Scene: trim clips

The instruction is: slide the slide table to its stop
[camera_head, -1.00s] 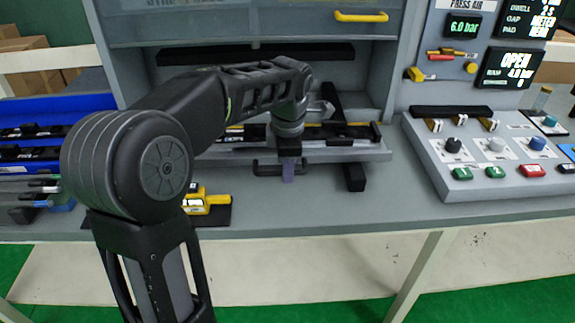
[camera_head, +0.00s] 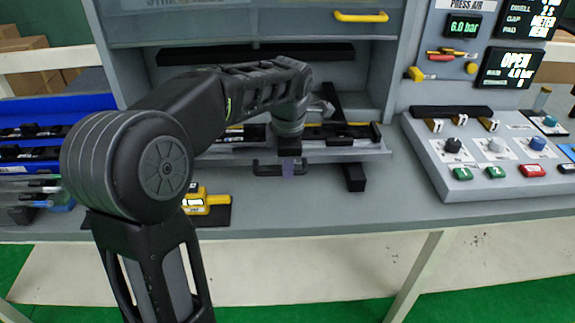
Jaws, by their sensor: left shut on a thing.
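The slide table (camera_head: 345,154) is a grey plate at the mouth of the press, with dark fixture parts on top and a black bar handle (camera_head: 267,168) on its front edge. It stands partly out over the bench. My left gripper (camera_head: 288,169) comes down over the front edge and is shut on the handle; my wrist and forearm hide part of the table's middle and left. A black rail end (camera_head: 354,178) sticks out below the table on the right. My right gripper is not in view.
A control panel (camera_head: 480,185) with knobs and coloured buttons stands right of the table. A yellow tool (camera_head: 208,203) lies on a dark pad in front. Blue bins (camera_head: 60,108) with parts are at the left. The press guard has a yellow handle (camera_head: 361,16).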

